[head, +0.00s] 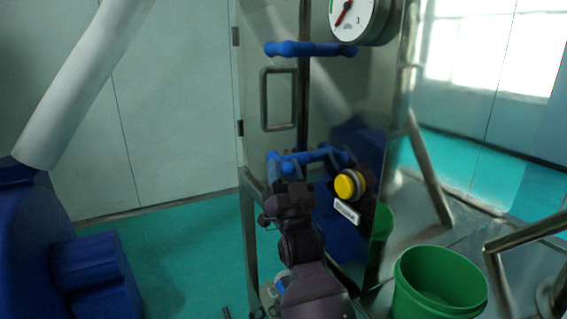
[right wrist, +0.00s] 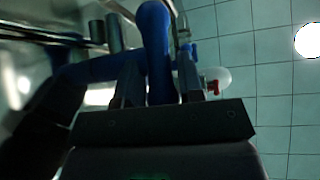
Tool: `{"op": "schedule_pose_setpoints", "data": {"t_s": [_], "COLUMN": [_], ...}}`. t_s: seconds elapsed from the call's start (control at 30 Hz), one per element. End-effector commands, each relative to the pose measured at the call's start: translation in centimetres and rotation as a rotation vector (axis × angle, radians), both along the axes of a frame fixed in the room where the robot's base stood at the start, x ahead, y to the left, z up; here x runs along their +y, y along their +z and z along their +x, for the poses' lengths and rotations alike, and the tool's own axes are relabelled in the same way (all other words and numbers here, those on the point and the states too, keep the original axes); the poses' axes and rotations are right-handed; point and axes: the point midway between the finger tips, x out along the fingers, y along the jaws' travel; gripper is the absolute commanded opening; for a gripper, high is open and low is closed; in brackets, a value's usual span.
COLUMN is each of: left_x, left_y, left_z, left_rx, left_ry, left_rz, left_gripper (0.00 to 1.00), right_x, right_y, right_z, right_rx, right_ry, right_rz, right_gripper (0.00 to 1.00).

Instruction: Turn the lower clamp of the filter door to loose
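The steel filter housing (head: 340,98) stands in the middle of the head view, with its door handle (head: 264,100) on the left. The lower clamp (head: 322,155) is a blue bar with rounded ends, lying roughly level across the door edge below the handle. My right gripper (head: 288,186) is at its left end, reaching up from below. The upper clamp (head: 310,48) is also blue and level. My left gripper is out of view.
A pressure gauge (head: 352,16) sits at the top and a yellow knob (head: 346,186) right of the lower clamp. A green bucket (head: 440,285) stands at lower right near steel tube legs. Blue machinery (head: 95,275) and a white pipe (head: 80,85) are at left.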

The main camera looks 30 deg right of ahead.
Motion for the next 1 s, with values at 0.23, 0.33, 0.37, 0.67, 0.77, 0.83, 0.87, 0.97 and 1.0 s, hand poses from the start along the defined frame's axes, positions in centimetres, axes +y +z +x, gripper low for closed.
{"op": "schedule_pose_setpoints", "data": {"t_s": [0.23, 0.33, 0.37, 0.67, 0.77, 0.83, 0.87, 0.97, 1.0], "left_x": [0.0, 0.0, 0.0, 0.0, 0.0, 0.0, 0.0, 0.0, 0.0], "left_y": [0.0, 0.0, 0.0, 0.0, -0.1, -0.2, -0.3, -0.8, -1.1], "left_z": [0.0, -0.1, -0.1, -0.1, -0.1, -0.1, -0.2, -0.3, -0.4], "left_rx": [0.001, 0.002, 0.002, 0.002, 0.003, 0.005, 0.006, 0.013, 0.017], "left_ry": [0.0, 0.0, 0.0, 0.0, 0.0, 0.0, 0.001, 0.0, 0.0], "left_rz": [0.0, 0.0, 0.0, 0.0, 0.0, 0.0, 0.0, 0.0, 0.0], "left_gripper": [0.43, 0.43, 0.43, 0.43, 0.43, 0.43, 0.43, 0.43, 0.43], "right_x": [-0.2, -0.2, -0.2, -0.2, -0.2, -0.2, -0.2, -0.2, -0.2], "right_y": [0.8, 0.8, 0.8, 0.8, 0.7, 0.7, 0.6, 0.4, 0.3], "right_z": [0.8, 0.8, 0.8, 0.8, 0.8, 0.8, 0.8, 0.9, 0.9], "right_rx": [0.001, 0.001, 0.001, 0.001, 0.0, -0.004, -0.007, -0.026, -0.039], "right_ry": [0.0, -0.001, -0.001, -0.001, -0.001, -0.001, -0.001, -0.002, -0.001], "right_rz": [0.0, 0.0, 0.0, 0.0, -0.001, 0.0, -0.001, -0.002, -0.003], "right_gripper": [0.35, 0.35, 0.35, 0.04, 0.01, 0.01, 0.01, 0.01, 0.01]}}
